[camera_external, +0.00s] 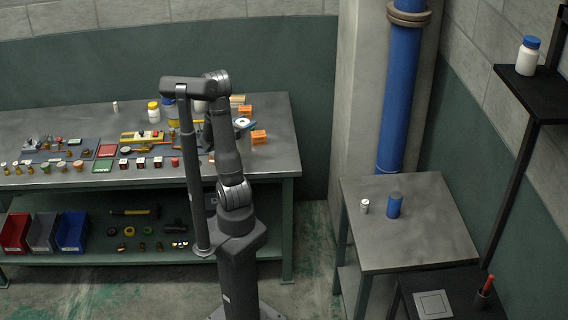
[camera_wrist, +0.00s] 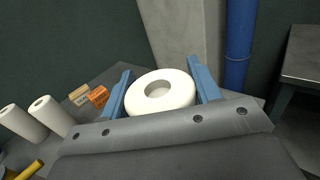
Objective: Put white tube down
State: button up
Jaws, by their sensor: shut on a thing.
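The white tube (camera_wrist: 160,91) is a thick round piece with a hollow centre. It sits between the two blue fingers of my gripper (camera_wrist: 163,92) in the wrist view, with its open end facing the camera. In the external view the tube (camera_external: 243,122) shows small, near the right end of the long workbench, partly behind my arm. My gripper is shut on it. The tube's lower part is hidden, and I cannot tell whether it touches the bench top.
Orange boxes (camera_external: 258,137) lie close to the tube on the long workbench (camera_external: 275,165). Two white rolls (camera_wrist: 50,112) stand at left in the wrist view. A blue pipe (camera_external: 400,95) runs down the wall. A side table (camera_external: 430,230) holds a blue can (camera_external: 394,206).

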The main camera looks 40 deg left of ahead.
jog(key=w+d+r, duration=0.1)
jog(key=d+r, duration=0.2)
jog(key=d, duration=0.2)
jog(key=shift+d+r, duration=0.3)
jog(key=shift+d, duration=0.1)
jog(key=shift+r, duration=0.1)
